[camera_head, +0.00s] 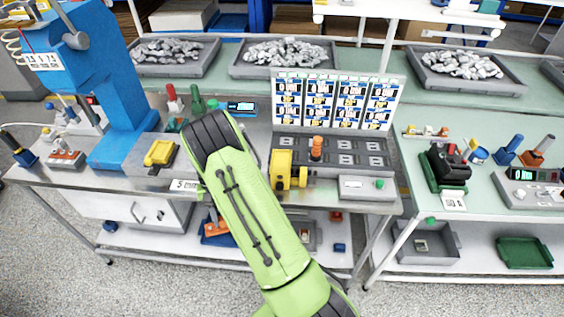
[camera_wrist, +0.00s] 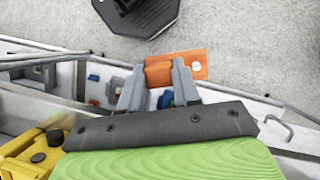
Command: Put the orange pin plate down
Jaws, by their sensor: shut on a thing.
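The orange pin plate (camera_wrist: 192,65) shows in the wrist view, gripped between the two grey fingers of my gripper (camera_wrist: 160,74). Its right part sticks out past one finger and has a pale round spot. In that view the plate appears against the grey floor, just past the bench's edge. Its height above the bench cannot be told.
A yellow block (camera_head: 281,170) stands on the bench right of my arm, also in the wrist view (camera_wrist: 30,152). A yellow-topped grey fixture (camera_head: 160,153) and a blue press (camera_head: 112,90) are left. A grey slotted rack (camera_head: 345,160) stands behind, below a label board (camera_head: 333,100). A white card (camera_head: 186,185) lies at the front edge.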

